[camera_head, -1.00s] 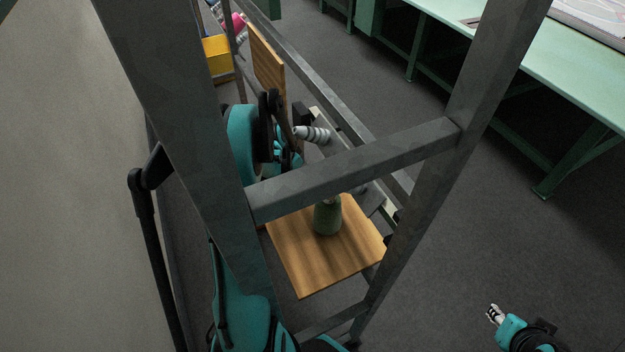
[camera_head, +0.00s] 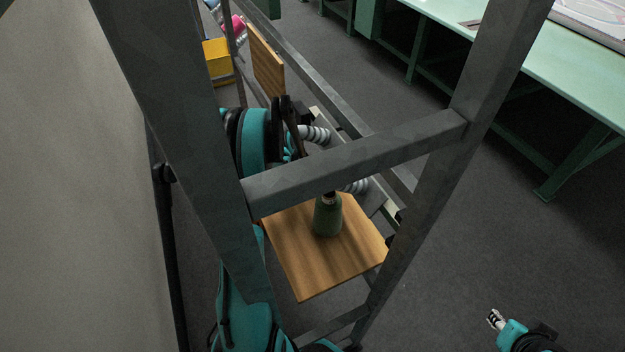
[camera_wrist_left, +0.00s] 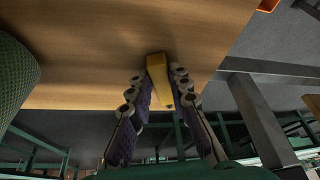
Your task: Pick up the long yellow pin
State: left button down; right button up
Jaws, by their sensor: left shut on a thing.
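The long yellow pin (camera_wrist_left: 158,80) shows in the left wrist view between the two fingers of my left gripper (camera_wrist_left: 160,92). The gripper is shut on it. The pin lies against or close to a wooden board (camera_wrist_left: 110,45); whether it touches cannot be told. In the head view the pin cannot be made out, and the gantry post and beam hide much of my left arm. My right gripper (camera_head: 495,320) is at the lower right, away from the gantry; its finger gap is too small to judge.
A grey metal gantry frame (camera_head: 360,160) crosses the view. A green bottle-like object (camera_head: 327,218) stands on a wooden board (camera_head: 300,270). A yellow bin (camera_head: 217,60) is at the far left. Green workbenches (camera_head: 570,85) stand at the right. Floor between is clear.

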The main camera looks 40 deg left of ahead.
pick_arm(q)
jog(key=shift+r, duration=0.1)
jog(key=shift+r, duration=0.25)
jog(key=shift+r+p, duration=0.45)
jog(key=shift+p, duration=0.05)
jog(key=s+a+b, duration=0.1)
jog(key=s+a, duration=0.1)
jog(key=s, duration=1.4)
jog(key=s+a+b, duration=0.1)
jog(key=s+a, duration=0.1)
jog(key=s, duration=1.4)
jog(key=shift+d+f, duration=0.1)
